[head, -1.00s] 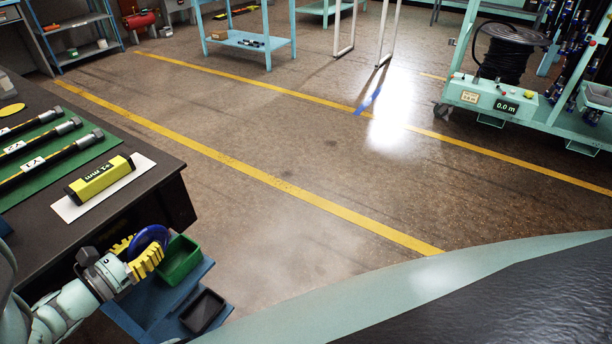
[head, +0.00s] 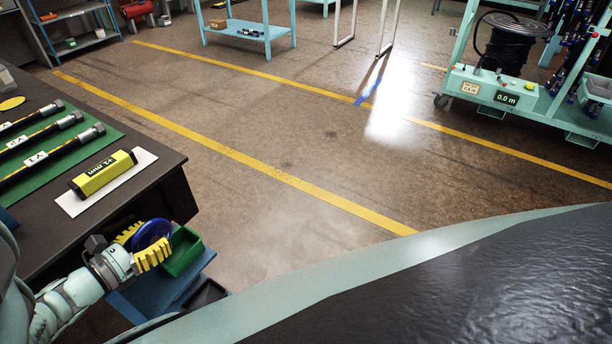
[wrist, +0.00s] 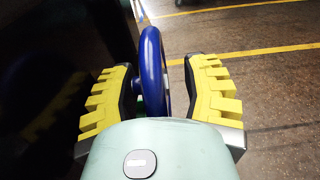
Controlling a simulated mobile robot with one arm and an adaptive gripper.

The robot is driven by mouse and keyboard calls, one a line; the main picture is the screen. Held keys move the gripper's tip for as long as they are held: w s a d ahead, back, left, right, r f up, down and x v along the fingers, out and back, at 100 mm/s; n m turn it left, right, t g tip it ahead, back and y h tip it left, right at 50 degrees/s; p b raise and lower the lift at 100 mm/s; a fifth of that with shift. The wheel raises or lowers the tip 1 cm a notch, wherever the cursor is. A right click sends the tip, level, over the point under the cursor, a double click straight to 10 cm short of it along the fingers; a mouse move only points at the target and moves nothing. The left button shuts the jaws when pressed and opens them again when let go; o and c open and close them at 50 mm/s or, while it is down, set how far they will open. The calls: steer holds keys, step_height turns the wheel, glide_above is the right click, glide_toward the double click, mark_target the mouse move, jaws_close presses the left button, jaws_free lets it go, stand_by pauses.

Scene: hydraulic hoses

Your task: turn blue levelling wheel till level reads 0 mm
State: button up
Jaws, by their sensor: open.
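The blue levelling wheel (head: 152,235) sits at the near corner of the dark bench. In the wrist view the wheel (wrist: 153,70) stands edge-on between the two yellow fingers. My gripper (head: 143,245) is open around it, and the wrist view shows a gap between the wheel and the right finger (wrist: 210,92). The left finger is closer to the wheel; whether it touches cannot be told. The yellow level (head: 103,173) lies on a white plate (head: 142,166) on the bench top. Its display seems to read +1 mm, upside down in the picture.
Several black hoses (head: 45,145) lie on a green mat (head: 85,150) on the bench (head: 150,150). A green bin (head: 183,252) and a dark bin (head: 206,294) sit just right of the wheel. The floor (head: 270,235) to the right is clear.

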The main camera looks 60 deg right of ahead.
steer(key=a+r, duration=0.2)
steer(key=a, duration=0.9)
steer(key=shift+s+a, duration=0.2)
steer(key=shift+a, duration=0.2)
steer(key=shift+o, duration=0.3)
